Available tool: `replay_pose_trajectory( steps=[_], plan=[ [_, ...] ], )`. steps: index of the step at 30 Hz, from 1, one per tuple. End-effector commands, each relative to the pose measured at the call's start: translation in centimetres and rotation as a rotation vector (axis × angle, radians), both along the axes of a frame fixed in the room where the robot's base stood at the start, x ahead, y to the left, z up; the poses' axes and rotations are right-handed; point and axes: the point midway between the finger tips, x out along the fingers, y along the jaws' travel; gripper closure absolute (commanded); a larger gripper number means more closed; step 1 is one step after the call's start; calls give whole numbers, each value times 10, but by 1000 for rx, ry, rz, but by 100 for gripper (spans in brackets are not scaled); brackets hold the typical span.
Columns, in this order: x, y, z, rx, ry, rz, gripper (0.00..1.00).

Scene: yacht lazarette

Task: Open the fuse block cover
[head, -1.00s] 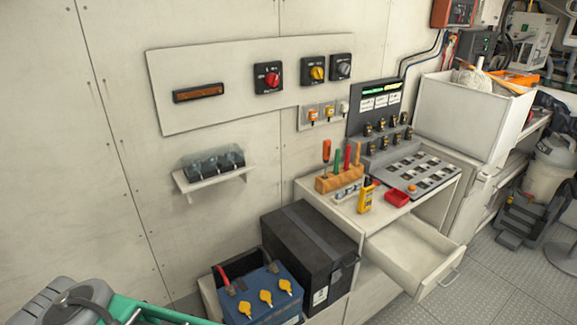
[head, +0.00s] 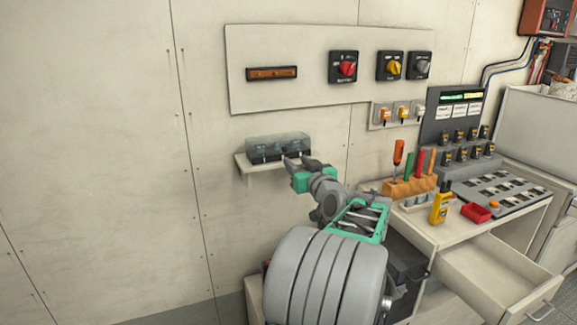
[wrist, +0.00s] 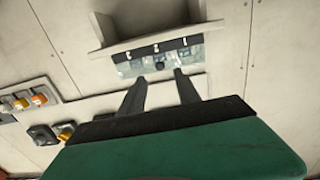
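The fuse block (wrist: 158,46) sits on a small white wall shelf (head: 244,166). Its clear, smoky cover (head: 272,143) is down over the dark fuse holders. My gripper (head: 295,161) is at the front right of the block in the head view, close to it. In the wrist view, my gripper (wrist: 160,75) has its two dark fingers apart with nothing between them, pointing at the cover's edge. I cannot tell whether the fingertips touch the cover.
A panel with red (head: 347,68) and yellow (head: 390,67) rotary switches is above the shelf. A workbench with a tool block (head: 408,186), yellow meter (head: 440,207) and red tray (head: 476,212) is at right, its drawer (head: 505,275) pulled out. The wall left of the shelf is bare.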

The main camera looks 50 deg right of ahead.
Motion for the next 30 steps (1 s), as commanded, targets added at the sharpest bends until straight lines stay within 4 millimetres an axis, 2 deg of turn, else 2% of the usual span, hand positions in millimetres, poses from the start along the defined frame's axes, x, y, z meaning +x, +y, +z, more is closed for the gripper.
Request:
replay_pose_trajectory(
  steps=[2,10,15,23,30],
  plan=[
    [3,-6,4,-5,-9,-3,61],
    [48,-30,4,-2,-5,-1,61],
    [63,-40,4,-3,-5,-2,61],
    [65,-40,3,-3,-5,-3,62],
    [64,-40,3,-3,-4,-3,81]
  ],
)
